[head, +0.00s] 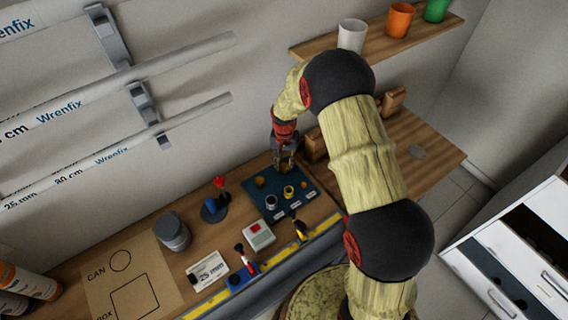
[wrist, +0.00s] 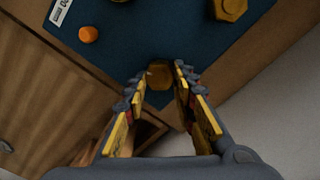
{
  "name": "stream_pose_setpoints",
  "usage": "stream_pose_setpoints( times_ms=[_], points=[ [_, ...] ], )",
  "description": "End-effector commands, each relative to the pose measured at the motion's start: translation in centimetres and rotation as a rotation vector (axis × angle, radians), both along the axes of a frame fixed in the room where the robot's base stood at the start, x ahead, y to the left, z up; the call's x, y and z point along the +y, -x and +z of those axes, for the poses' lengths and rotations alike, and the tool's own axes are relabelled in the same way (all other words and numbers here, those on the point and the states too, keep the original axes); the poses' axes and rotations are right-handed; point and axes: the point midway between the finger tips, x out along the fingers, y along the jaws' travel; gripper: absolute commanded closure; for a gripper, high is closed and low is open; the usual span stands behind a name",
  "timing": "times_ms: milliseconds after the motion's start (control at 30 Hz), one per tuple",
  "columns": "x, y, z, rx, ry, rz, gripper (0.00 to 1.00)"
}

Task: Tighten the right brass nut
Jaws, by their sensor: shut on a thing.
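My gripper (wrist: 158,76) is shut on a brass nut (wrist: 160,74), whose top shows between the fingertips near a corner of the blue mat (wrist: 130,45). In the head view my gripper (head: 284,165) points down at the far edge of the blue mat (head: 262,204), and the fingers hide the held nut there. Another brass nut (wrist: 230,8) shows at the top of the wrist view, apart from my fingers. In the head view, brass pieces (head: 289,192) (head: 260,181) stand on the mat beside a silver one (head: 271,202).
A small orange piece (wrist: 88,34) lies on the mat. A red-and-white box (head: 258,235), a grey can (head: 173,232) and a blue stand (head: 214,208) are on the bench. The wall is close behind my gripper. The bench's right end (head: 433,150) is mostly clear.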

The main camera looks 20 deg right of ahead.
Motion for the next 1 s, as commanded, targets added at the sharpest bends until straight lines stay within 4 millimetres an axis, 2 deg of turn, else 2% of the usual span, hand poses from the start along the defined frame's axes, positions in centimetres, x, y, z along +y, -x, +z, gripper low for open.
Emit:
stream_pose_setpoints(
  times_ms=[400,1000],
  points=[
    [-0.09,-0.06,0.09,-0.003,-0.001,-0.214,0.99],
    [-0.09,-0.04,0.10,-0.003,-0.001,-0.253,0.99]
  ],
)
